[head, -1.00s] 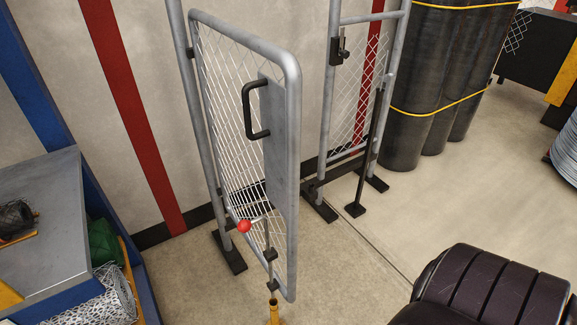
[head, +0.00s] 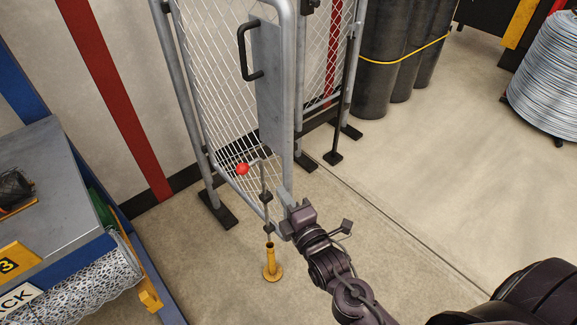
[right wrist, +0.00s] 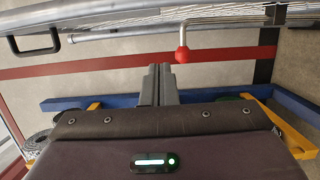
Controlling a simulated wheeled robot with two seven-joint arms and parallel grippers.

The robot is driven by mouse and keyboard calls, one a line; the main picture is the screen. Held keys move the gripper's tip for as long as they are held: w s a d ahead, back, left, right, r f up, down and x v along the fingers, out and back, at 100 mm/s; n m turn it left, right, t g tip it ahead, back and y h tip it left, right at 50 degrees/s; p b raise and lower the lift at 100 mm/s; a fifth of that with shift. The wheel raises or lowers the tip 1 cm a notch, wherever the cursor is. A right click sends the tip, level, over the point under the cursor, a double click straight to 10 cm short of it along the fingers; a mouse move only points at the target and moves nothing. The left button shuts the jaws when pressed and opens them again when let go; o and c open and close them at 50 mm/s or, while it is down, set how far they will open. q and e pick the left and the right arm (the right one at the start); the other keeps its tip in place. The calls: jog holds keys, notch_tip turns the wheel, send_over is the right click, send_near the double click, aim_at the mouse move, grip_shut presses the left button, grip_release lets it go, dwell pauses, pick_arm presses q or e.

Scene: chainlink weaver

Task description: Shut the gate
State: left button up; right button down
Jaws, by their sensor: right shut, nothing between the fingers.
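The gate (head: 278,100) is a grey tube frame with wire mesh, a plate and a black handle (head: 243,52). It stands swung out from its post (head: 190,110), with the latch-side frame (head: 351,60) behind it. A drop rod (head: 265,200) with a red ball knob (head: 242,169) hangs at its lower edge, above or in a yellow floor socket (head: 271,265); I cannot tell which. My right gripper (head: 284,203) is shut and empty by the gate's lower free corner; contact is unclear. In the right wrist view, the red knob (right wrist: 182,54) is beyond the fingers (right wrist: 159,72).
A blue-framed workbench (head: 45,185) with a mesh roll (head: 85,285) is at the left. Black rolls (head: 385,60) with yellow straps stand behind the latch-side frame. A wire coil (head: 548,80) is at the far right. The floor (head: 420,180) right of the gate is clear.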

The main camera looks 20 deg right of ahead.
aim_at(283, 166)
jog(key=w+d, duration=0.1)
jog(key=w, duration=0.2)
jog(key=w+d+p, duration=0.1)
jog(key=w, duration=0.5)
jog(key=shift+w+d+p, duration=0.2)
jog(key=shift+d+p, duration=0.2)
jog(key=shift+d, duration=0.15)
